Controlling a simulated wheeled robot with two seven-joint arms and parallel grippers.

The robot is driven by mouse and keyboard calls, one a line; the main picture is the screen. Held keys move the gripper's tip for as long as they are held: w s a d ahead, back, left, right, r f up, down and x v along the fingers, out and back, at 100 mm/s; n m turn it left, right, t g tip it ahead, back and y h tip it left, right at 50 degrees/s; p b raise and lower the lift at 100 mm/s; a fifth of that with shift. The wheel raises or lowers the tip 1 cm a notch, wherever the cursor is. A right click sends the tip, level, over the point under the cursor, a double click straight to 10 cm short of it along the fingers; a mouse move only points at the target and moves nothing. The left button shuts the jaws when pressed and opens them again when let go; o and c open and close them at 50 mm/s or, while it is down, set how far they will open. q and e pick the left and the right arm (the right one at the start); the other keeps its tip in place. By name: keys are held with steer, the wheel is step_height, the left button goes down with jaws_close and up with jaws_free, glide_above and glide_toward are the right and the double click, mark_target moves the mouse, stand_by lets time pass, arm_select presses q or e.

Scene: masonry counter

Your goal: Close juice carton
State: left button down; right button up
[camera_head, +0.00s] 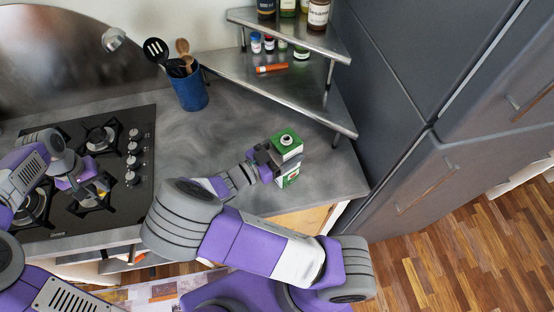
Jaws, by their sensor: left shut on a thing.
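The juice carton (288,144), green and white, stands on the grey counter near its front right part. A round, pale spout with a dark centre shows on its top; I cannot tell whether a cap sits on it. My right gripper (281,164) reaches in from the left with its dark fingers across the carton's middle, shut on it, hiding part of its side. My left gripper (100,189) is over the stove, well left of the carton. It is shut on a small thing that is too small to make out.
The gas stove (108,167) lies at the left. A blue utensil holder (189,92) stands behind the counter's middle. A metal corner shelf (310,84) with jars stands behind the carton, and grey cabinets (385,150) rise at the right. The counter between stove and carton is clear.

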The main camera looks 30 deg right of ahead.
mark_target(286, 138)
jaws_close()
steer(key=shift+r, duration=0.1)
